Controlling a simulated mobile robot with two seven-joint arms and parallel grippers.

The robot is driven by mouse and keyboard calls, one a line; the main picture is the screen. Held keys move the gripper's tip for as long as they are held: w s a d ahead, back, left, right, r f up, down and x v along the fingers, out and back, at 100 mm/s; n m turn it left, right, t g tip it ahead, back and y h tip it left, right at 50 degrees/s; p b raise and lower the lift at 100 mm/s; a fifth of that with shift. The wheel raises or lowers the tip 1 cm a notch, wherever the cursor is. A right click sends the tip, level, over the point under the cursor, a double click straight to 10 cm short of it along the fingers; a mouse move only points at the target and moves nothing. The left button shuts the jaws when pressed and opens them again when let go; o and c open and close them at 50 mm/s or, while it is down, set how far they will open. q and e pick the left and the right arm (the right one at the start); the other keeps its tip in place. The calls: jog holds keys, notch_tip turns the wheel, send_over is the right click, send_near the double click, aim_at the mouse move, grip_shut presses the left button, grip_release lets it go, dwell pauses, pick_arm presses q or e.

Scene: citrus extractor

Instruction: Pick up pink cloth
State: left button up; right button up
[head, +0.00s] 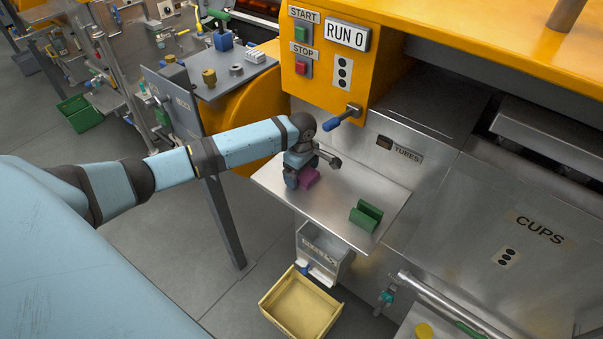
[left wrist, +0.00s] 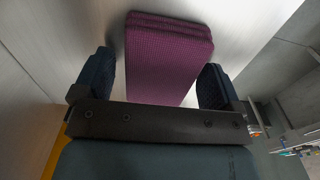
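The pink cloth (head: 310,178) lies on the metal shelf (head: 345,192) below the orange panel. It looks like a folded, ribbed magenta pad in the left wrist view (left wrist: 168,55). My left gripper (head: 312,171) is right above and around it, partly covering it in the head view. In the left wrist view, the open fingers (left wrist: 156,82) stand on either side of the cloth. A gap shows at the left finger; the right finger is close to the cloth's edge, and contact there is unclear. My right gripper is out of view.
A green U-shaped piece (head: 366,215) sits on the same shelf to the right. A blue-handled lever (head: 342,118) sticks out just above the gripper. A yellow bin (head: 301,304) and a small metal box (head: 324,252) are below the shelf.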

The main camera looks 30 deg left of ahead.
pick_arm(q)
jog(key=c, duration=0.7)
jog(key=shift+c, duration=0.3)
jog(key=shift+s+r, duration=0.1)
jog(key=shift+s+r+b, duration=0.15)
jog(key=shift+r+b, duration=0.1)
jog(key=shift+b, duration=0.2)
notch_tip(320, 180, up, 6)
jog(key=shift+r+b, duration=0.1)
jog(key=shift+b, duration=0.45)
jog(key=s+a+b, duration=0.1)
jog(key=s+b, duration=0.1)
jog(key=s, duration=1.7)
jog(key=shift+s+a+b, duration=0.25)
jog(key=shift+b, duration=0.05)
jog(key=shift+r, duration=0.1)
